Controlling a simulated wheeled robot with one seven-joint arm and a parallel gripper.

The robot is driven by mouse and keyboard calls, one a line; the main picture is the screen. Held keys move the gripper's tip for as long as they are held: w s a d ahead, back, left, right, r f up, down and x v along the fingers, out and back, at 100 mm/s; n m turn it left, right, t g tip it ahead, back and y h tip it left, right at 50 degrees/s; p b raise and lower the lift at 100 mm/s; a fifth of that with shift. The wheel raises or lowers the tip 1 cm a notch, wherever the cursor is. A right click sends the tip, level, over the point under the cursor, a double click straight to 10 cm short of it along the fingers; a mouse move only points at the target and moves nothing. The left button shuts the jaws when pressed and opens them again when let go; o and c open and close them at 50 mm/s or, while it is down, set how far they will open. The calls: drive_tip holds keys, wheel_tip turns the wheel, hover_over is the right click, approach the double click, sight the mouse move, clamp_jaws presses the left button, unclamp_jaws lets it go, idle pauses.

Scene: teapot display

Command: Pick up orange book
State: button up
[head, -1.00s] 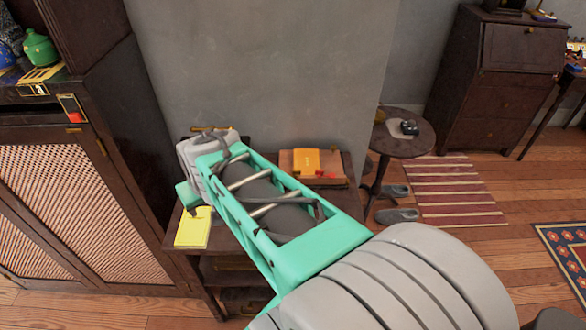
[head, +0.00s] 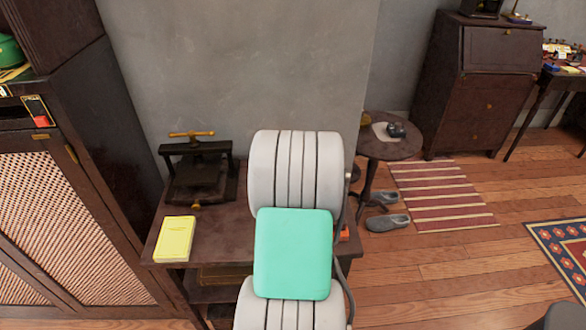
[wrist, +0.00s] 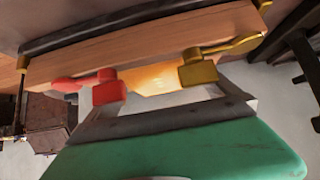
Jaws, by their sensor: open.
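A red block (wrist: 108,90) and a yellow block (wrist: 198,72) show on either side of the book. I cannot tell if they belong to the fingers.
The dark table (head: 225,235) bears a black press (head: 197,170) with a brass handle and a yellow book (head: 174,239). A tall cabinet (head: 50,215) stands close on the left. A round side table (head: 398,147) stands right, with grey shoes (head: 388,222) on the floor.

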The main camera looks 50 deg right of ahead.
drive_tip(key=shift+r, duration=0.1)
drive_tip(key=c, duration=1.5)
